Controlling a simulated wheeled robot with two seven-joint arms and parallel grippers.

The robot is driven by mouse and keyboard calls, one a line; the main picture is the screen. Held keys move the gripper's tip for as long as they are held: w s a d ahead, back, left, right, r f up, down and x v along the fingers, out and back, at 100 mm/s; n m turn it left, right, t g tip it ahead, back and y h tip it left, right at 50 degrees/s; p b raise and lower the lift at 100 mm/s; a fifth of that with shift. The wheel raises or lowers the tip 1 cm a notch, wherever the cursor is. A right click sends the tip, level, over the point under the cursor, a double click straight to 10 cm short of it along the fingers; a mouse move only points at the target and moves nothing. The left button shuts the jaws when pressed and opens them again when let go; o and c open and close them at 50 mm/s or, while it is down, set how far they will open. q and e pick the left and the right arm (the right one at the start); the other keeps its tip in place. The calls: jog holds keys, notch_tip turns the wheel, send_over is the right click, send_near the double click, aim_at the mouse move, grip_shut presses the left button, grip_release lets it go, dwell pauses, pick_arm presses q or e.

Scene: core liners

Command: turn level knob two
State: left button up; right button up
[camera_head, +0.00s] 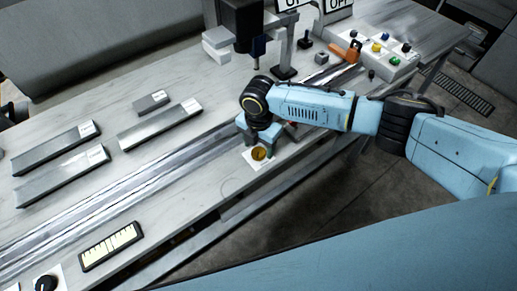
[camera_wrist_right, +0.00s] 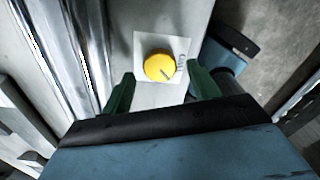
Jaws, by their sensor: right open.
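A round yellow knob (camera_head: 259,153) sits on a white plate on the bench's front strip. My right gripper (camera_head: 264,137) is just behind the knob in the head view. In the wrist view the green fingers of the right gripper (camera_wrist_right: 160,82) are open and empty, one on each side of the knob and apart from it. A black knob (camera_head: 46,283) on a white plate is at the bottom left. My left gripper is out of view.
A level gauge (camera_head: 110,246) lies on the front strip. A metal rail (camera_head: 130,190) runs along the bench, with several grey trays (camera_head: 160,124) behind it. A black machine head (camera_head: 245,22) and a button panel (camera_head: 385,50) stand farther back.

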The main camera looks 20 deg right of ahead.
jog(key=shift+f, duration=1)
jog(key=c, duration=1)
jog(key=shift+o, duration=0.2)
jog(key=m+p, duration=0.3)
jog(key=shift+r, duration=0.25)
jog(key=shift+f+m+p, duration=0.15)
jog(key=shift+m+p, duration=0.4)
jog(key=shift+m, duration=0.45)
jog(key=o, duration=1)
jog(key=shift+c, duration=0.2)
